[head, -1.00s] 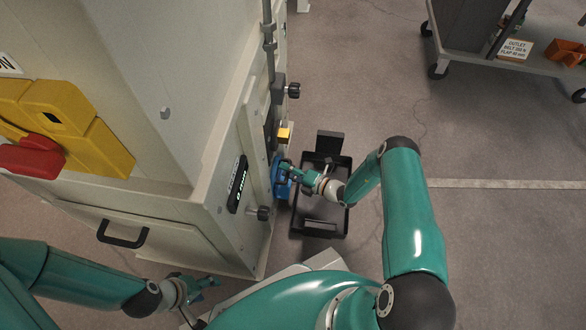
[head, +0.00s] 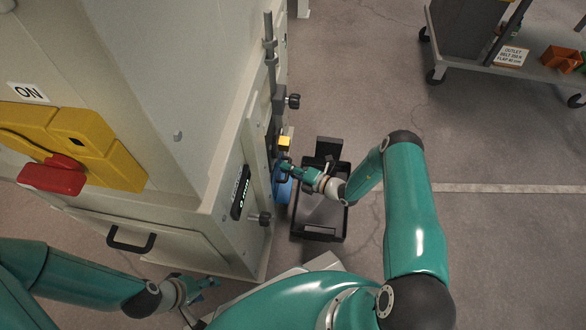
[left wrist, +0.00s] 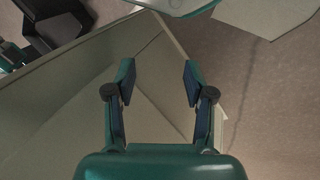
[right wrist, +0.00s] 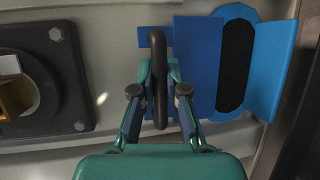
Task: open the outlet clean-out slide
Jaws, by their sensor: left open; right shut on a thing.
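The blue outlet part (head: 283,190) sits low on the side of the pale cabinet. In the right wrist view it shows as a blue plate (right wrist: 195,60) beside a dark oval area (right wrist: 236,66) framed in lighter blue. A dark bar handle (right wrist: 160,85) stands at the plate's left end. My right gripper (head: 287,170) is shut on this handle; its fingers (right wrist: 160,97) press it from both sides. My left gripper (head: 208,287) is open and empty below the cabinet's front; its spread fingers (left wrist: 158,80) show in the left wrist view.
A black open bin (head: 320,215) stands on the floor right beside the outlet. A yellow block (head: 284,143) and dark knobs are on the cabinet near my right gripper. A yellow switch box with a red handle (head: 52,177) is at left. A cart (head: 500,60) stands far right.

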